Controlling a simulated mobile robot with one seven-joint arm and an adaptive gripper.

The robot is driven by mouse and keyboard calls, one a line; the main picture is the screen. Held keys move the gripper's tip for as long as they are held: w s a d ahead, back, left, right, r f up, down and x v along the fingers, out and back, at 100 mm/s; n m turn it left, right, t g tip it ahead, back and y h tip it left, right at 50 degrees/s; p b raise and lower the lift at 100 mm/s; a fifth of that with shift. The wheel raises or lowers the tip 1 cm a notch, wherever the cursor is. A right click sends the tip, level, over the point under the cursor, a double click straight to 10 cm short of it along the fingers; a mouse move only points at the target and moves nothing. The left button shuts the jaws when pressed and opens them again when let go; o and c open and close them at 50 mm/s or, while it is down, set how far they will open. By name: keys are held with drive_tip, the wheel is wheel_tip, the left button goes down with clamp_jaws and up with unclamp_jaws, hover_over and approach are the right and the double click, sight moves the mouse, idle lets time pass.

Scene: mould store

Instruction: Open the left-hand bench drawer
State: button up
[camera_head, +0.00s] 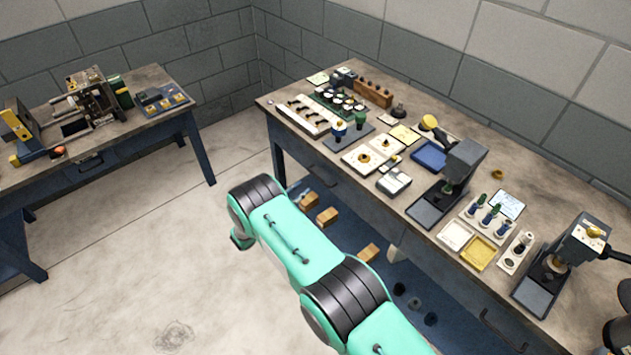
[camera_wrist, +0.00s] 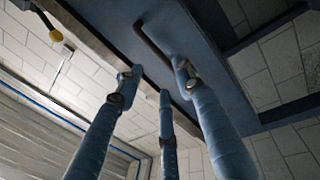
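A blue drawer front (camera_wrist: 185,30) with a dark bar handle (camera_wrist: 152,42) fills the upper middle of the wrist view, seen from below. My gripper (camera_wrist: 156,78) has its fingers spread and pointing up at the handle. The right finger overlaps the handle's lower end in the picture; I cannot tell whether they touch. The left finger is apart from the handle, over the bench's edge. In the head view, the workbench (camera_head: 421,225) on the right has a dark handle (camera_head: 500,331) at its near right end.
The bench top carries trays, small parts and two grey bench devices. Wooden blocks (camera_head: 327,216) lie on the blue lower shelf (camera_head: 385,293). Another bench (camera_head: 43,181) with machines stands at the left. The floor between the benches is clear.

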sight(318, 178)
drive_tip(key=x, duration=0.8)
drive_tip(key=shift+w+d+b, duration=0.1)
drive_tip(key=shift+b, duration=0.3)
clamp_jaws()
